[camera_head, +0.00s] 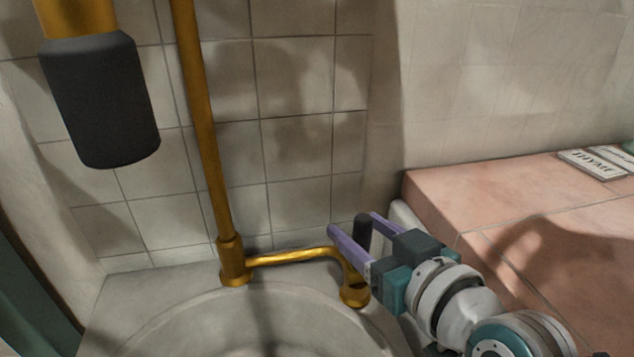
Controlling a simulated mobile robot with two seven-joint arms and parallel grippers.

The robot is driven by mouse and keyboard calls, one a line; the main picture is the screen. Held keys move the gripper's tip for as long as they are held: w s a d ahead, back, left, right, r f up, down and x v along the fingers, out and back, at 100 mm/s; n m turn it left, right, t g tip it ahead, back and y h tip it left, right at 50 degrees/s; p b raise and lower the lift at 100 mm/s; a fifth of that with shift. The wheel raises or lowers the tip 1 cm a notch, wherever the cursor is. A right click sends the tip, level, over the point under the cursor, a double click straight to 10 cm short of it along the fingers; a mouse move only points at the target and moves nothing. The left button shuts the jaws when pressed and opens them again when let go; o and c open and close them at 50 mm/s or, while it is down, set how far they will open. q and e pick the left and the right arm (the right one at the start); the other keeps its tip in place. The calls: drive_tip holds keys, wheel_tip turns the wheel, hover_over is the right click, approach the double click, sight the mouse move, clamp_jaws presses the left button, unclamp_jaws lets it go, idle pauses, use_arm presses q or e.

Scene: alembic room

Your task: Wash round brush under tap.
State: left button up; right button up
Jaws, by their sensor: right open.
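The brass tap has a tall upright pipe (205,140) behind the basin and a curved side pipe (295,257) running right to a brass fitting (354,293). A black cylindrical tap head (100,100) hangs at the upper left. My right gripper (352,222) is open, with its purple fingers on either side of a dark upright handle (362,233) near the side pipe's right end. I cannot tell whether the fingers touch it. No round brush shows. My left gripper is out of view.
The grey stone basin (210,315) lies below the tap, only its back part showing. A raised pink-tiled counter (530,210) stands at the right, close to my right arm. A label reading THYME (591,165) lies on it. Tiled walls close off the back.

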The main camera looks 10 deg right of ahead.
drive_tip(key=p+v, duration=0.4)
drive_tip(key=v, duration=0.5)
drive_tip(key=shift+s, duration=0.4)
drive_tip(key=shift+d, duration=0.1)
